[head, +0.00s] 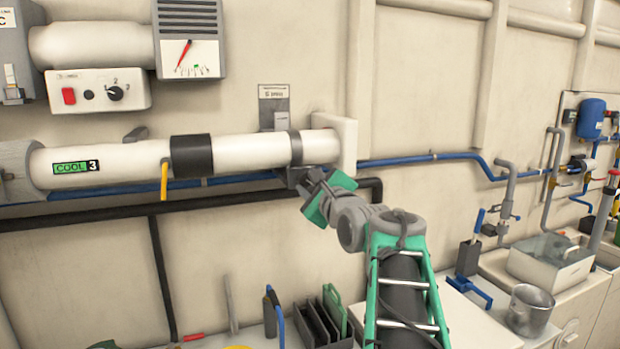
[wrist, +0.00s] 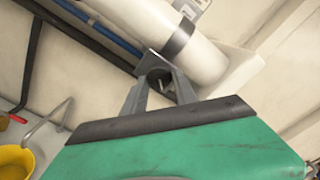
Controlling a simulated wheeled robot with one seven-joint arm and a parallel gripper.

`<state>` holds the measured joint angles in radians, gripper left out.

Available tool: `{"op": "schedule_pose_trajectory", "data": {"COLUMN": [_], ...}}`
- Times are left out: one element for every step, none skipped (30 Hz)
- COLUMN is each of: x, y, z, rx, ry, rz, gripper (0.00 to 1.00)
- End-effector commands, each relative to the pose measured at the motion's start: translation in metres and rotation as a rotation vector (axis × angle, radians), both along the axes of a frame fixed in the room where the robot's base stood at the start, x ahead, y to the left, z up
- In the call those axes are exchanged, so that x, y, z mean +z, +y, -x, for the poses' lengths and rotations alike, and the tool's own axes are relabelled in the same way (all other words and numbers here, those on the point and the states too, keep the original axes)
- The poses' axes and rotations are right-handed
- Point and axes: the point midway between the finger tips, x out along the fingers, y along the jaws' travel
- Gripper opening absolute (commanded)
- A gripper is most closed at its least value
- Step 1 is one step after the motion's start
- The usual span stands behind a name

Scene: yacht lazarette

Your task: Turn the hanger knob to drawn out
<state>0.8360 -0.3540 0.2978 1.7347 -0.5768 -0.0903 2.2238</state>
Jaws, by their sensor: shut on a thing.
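A white pipe (head: 240,152) runs along the wall, with a grey hanger band (head: 296,149) around its right end. The band also shows in the wrist view (wrist: 179,40). My gripper (head: 303,181) is just under this band, reaching up from the lower right. In the wrist view, the two grey fingers of my gripper (wrist: 158,82) are shut on a small dark part below the band, which I take as the hanger knob (wrist: 158,72). The fingers hide much of it, and its turned position cannot be read.
A yellow lever (head: 164,180) hangs from the pipe further left. A blue pipe (head: 430,157) and a black pipe (head: 90,220) run along the wall close by. Below, the bench holds a dark rack (head: 320,325) and a metal pot (head: 530,308).

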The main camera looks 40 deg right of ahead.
Motion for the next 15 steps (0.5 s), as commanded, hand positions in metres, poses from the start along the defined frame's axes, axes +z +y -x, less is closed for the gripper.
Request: {"op": "schedule_pose_trajectory", "data": {"x": [0.0024, 0.0023, 0.0021, 0.0021, 0.0021, 0.0021, 0.0022, 0.0021, 0.002, 0.002, 0.002, 0.0022, 0.0022, 0.0023, 0.0021], "y": [0.0003, 0.0004, 0.0004, 0.0006, 0.0007, 0.0008, 0.0008, 0.0009, 0.001, 0.0012, 0.0012, 0.0014, 0.0015, 0.0015, 0.0017], "z": [-0.0001, -0.0001, -0.0001, -0.0002, -0.0002, -0.0002, -0.0003, -0.0002, -0.0003, -0.0003, -0.0003, -0.0004, -0.0004, -0.0004, -0.0004], "rx": [0.001, 0.001, 0.001, 0.0, 0.0, 0.0, 0.0, 0.0, 0.0, 0.0, 0.0, 0.0, 0.0, 0.0, 0.0], "ry": [-0.01, -0.018, -0.028, -0.035, -0.042, -0.052, -0.059, -0.066, -0.077, -0.084, -0.091, -0.101, -0.108, -0.115, -0.125], "rz": [-0.042, -0.07, -0.106, -0.135, -0.163, -0.199, -0.226, -0.253, -0.291, -0.318, -0.345, -0.382, -0.409, -0.436, -0.472], "gripper": [0.0, 0.0, 0.0, 0.0, 0.0, 0.0, 0.0, 0.0, 0.0, 0.0, 0.0, 0.0, 0.0, 0.0, 0.0]}}
